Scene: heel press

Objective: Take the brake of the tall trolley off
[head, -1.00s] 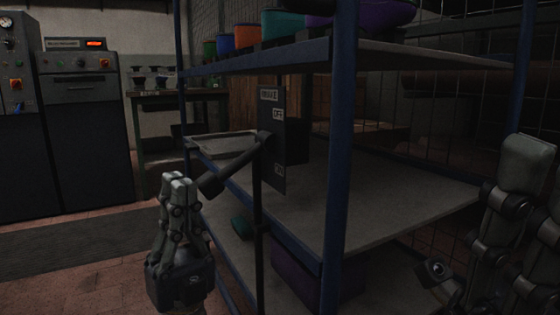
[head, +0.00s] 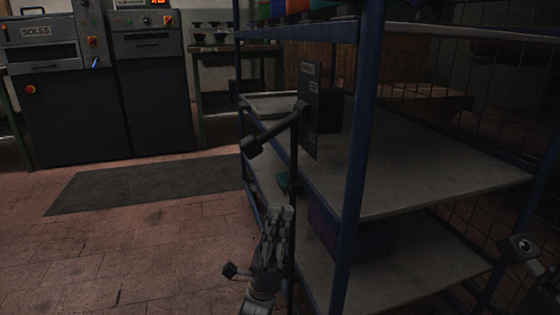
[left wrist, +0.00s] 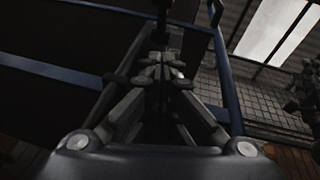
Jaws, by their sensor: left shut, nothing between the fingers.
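The tall trolley (head: 354,180) has a blue frame and grey shelves. Its dark brake plate (head: 310,135) stands upright on the near side; a label on its upper part appears to read OFF. The brake lever (head: 277,125) slants from the plate down to the left, ending in a black knob (head: 250,147). My left gripper (head: 281,210) is shut and empty, fingers up, below and right of the knob, apart from it. It overlaps the dark upright post in the picture. In the left wrist view, its closed fingertips (left wrist: 161,62) point toward a dark post (left wrist: 163,15).
Part of my right arm shows at the right edge. Machines (head: 150,85) and a bench (head: 225,52) stand at the back. A dark mat (head: 140,184) lies on the tiled floor, which is clear left of the trolley. A purple object (head: 335,235) sits on the lower shelf.

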